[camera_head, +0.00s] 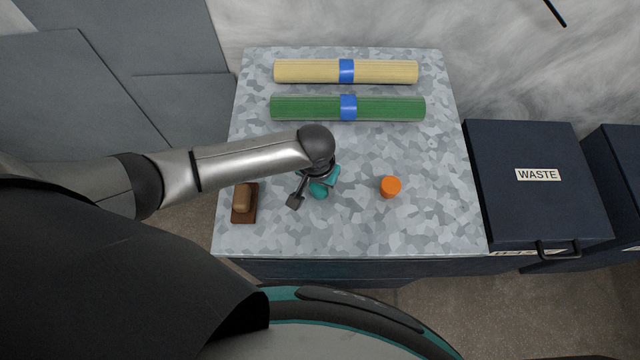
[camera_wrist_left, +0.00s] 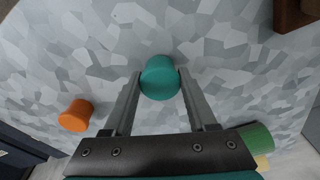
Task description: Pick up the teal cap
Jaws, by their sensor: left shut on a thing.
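The teal cap (camera_wrist_left: 160,78) is a short round cylinder. In the left wrist view it sits between the two fingertips of my left gripper (camera_wrist_left: 160,84), with a finger against each side. In the head view my left gripper (camera_head: 316,192) is over the middle front of the grey table (camera_head: 440,225), and a bit of the teal cap (camera_head: 318,189) shows beside it; the wrist hides much of the rest. I cannot tell whether the cap touches the table. My right gripper is not in view.
An orange cap (camera_head: 390,187) stands to the right of my left gripper. A brown block on a dark base (camera_head: 243,201) lies to the left. A green roll (camera_head: 390,108) and a yellow roll (camera_head: 390,71) lie at the back. A dark WASTE bin (camera_head: 538,205) stands right of the table.

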